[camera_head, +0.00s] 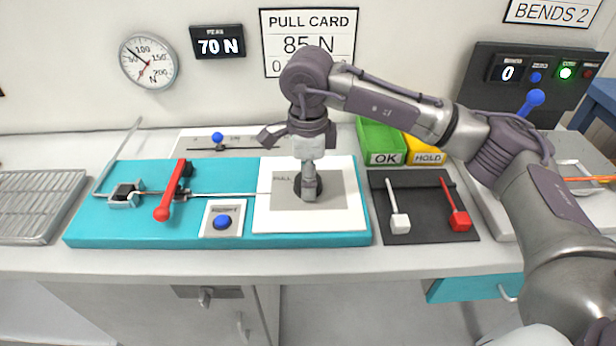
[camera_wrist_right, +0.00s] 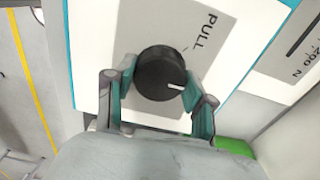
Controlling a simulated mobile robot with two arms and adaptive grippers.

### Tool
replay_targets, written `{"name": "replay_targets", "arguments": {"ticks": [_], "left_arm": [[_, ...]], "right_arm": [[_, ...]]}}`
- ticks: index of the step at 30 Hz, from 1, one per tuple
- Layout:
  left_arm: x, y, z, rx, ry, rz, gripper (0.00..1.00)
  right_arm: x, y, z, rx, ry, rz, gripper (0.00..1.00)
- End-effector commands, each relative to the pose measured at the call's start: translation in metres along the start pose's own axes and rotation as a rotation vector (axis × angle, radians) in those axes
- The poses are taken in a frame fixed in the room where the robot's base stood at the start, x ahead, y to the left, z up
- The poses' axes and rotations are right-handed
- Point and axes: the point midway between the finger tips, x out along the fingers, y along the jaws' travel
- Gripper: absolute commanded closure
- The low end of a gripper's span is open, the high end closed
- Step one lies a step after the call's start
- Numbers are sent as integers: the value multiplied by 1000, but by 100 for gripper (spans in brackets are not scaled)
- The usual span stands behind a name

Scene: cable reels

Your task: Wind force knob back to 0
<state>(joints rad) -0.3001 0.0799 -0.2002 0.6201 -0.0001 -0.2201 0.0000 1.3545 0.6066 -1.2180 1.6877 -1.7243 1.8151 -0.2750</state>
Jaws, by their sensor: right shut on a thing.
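The black round force knob (camera_head: 322,183) stands on a white plate marked PULL, on the teal bench rig (camera_head: 90,228). In the right wrist view, the knob (camera_wrist_right: 152,72) has a white pointer line aimed to the lower right. A thin tick beside the PULL label lies at its upper right, so the pointer is turned away from that tick. My right gripper (camera_head: 309,188) points down onto the knob, one finger on each side, and is shut on it. The peak display (camera_head: 218,42) reads 70 N. My left gripper is not in view.
A red lever (camera_head: 172,192) and a blue button (camera_head: 222,222) are left of the knob. Green OK (camera_head: 382,142) and yellow HOLD (camera_head: 428,152) bins stand behind right. A dark tray (camera_head: 425,228) with white and red-handled tools lies right. A round gauge (camera_head: 148,61) hangs on the wall.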

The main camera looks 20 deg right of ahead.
Motion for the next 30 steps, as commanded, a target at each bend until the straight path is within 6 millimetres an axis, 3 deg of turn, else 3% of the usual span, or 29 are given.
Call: {"name": "replay_targets", "arguments": {"ticks": [2, 3, 7, 16, 20, 30], "left_arm": [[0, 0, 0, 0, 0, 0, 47], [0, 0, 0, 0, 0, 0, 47], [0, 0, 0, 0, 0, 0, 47], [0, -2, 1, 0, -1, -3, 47], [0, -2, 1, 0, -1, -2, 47], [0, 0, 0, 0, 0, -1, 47]], "right_arm": [[-2, -1, 0, -2, -3, -5, 81], [-2, -1, 0, -2, -3, -5, 41], [-2, -1, 0, -1, -2, -4, 20], [-1, 0, 0, 0, -1, -2, 20], [-10, 0, 0, 0, -1, -2, 20], [-79, -1, 1, -1, -3, -6, 20]]}}
